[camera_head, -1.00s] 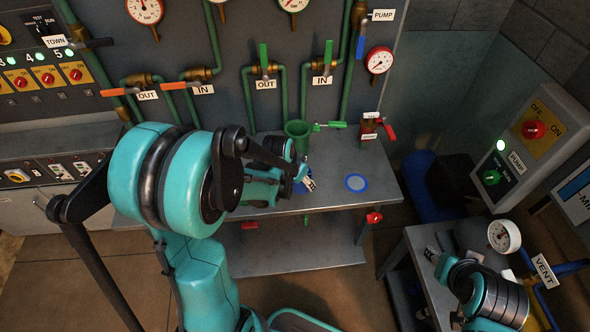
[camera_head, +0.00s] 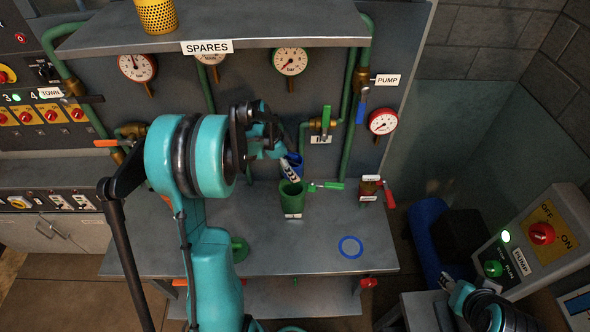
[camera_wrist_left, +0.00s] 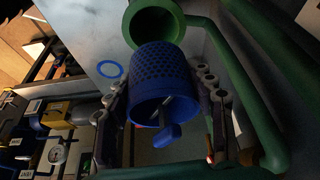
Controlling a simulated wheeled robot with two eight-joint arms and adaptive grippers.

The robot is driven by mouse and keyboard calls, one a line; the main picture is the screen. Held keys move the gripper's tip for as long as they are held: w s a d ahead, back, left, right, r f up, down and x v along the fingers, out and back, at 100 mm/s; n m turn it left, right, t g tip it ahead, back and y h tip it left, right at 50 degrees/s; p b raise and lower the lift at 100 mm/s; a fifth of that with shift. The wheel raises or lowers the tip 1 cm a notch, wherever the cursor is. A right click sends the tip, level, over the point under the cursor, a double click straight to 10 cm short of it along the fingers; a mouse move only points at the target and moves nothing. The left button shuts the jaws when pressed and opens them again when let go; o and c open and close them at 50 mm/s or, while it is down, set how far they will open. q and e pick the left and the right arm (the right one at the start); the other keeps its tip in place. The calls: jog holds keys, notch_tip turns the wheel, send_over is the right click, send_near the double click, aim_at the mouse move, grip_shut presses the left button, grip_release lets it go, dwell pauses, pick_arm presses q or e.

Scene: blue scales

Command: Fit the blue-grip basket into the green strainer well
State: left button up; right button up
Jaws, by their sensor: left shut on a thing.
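The blue-grip basket (camera_wrist_left: 163,75) is a blue perforated cup with a blue grip inside its open end. My left gripper (camera_head: 285,160) is shut on it, with a finger on each side in the left wrist view. In the head view the basket (camera_head: 295,161) is partly hidden by the gripper. The green strainer well (camera_head: 291,199) is an open upright cup on the bench, just below and in front of the basket. In the wrist view the well's mouth (camera_wrist_left: 155,24) lies just beyond the basket's far end. My right gripper (camera_head: 456,293) is at the lower right, small and unclear.
A blue ring (camera_head: 350,247) lies on the bench (camera_head: 320,250), right of the well. Green pipes and a green-handled valve (camera_head: 326,186) stand close to the well. The SPARES shelf (camera_head: 270,35) holds a yellow perforated basket (camera_head: 156,15).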

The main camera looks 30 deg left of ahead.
pick_arm(q)
jog(key=shift+f+b, duration=2.5)
jog(key=shift+f, duration=0.45)
jog(key=shift+f+b, duration=0.9)
jog(key=shift+b, duration=0.1)
jog(key=o, duration=1.3)
jog(key=shift+c, duration=0.2)
jog(key=v, duration=1.2)
jog(key=shift+d, duration=0.1)
